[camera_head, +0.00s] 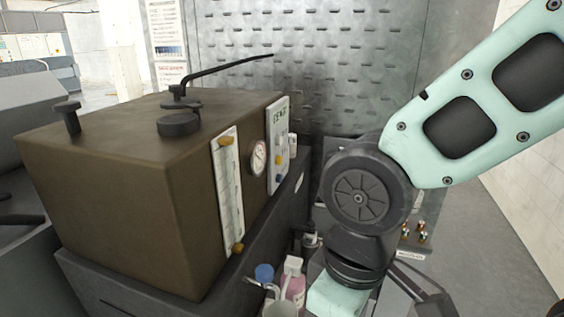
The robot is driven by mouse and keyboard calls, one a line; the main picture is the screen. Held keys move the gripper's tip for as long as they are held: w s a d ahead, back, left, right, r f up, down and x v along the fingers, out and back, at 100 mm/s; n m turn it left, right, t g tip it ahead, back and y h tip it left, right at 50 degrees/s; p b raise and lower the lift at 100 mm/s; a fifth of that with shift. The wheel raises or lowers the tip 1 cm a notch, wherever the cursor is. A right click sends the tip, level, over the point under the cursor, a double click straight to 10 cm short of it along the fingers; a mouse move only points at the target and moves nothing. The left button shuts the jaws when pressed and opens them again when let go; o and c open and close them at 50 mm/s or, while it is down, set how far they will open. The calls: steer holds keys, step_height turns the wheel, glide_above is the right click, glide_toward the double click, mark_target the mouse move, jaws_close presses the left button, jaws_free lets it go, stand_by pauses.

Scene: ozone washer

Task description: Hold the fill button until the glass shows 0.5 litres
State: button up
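A brown box-shaped tank (120,190) stands on a dark base at the left. On its right-hand face is an upright sight glass (229,190) on a white scale strip, with a yellow fitting at each end; its level and marks are too small to read. A control panel (278,145) with a small green display (280,116), a yellow button (279,160) and a blue button (278,178) is at the far end of that face. I cannot tell which is the fill button. My arm reaches down at the right, apart from the panel; my gripper is not in view.
A round dial gauge (258,158) sits between the glass and the panel. A black lever (225,67) and knobs top the tank. Bottles, one pink (295,285) and one blue-capped (265,273), stand low beside my arm. A perforated metal panel (330,55) rises behind.

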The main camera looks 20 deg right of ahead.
jaws_close()
stand_by(1.8)
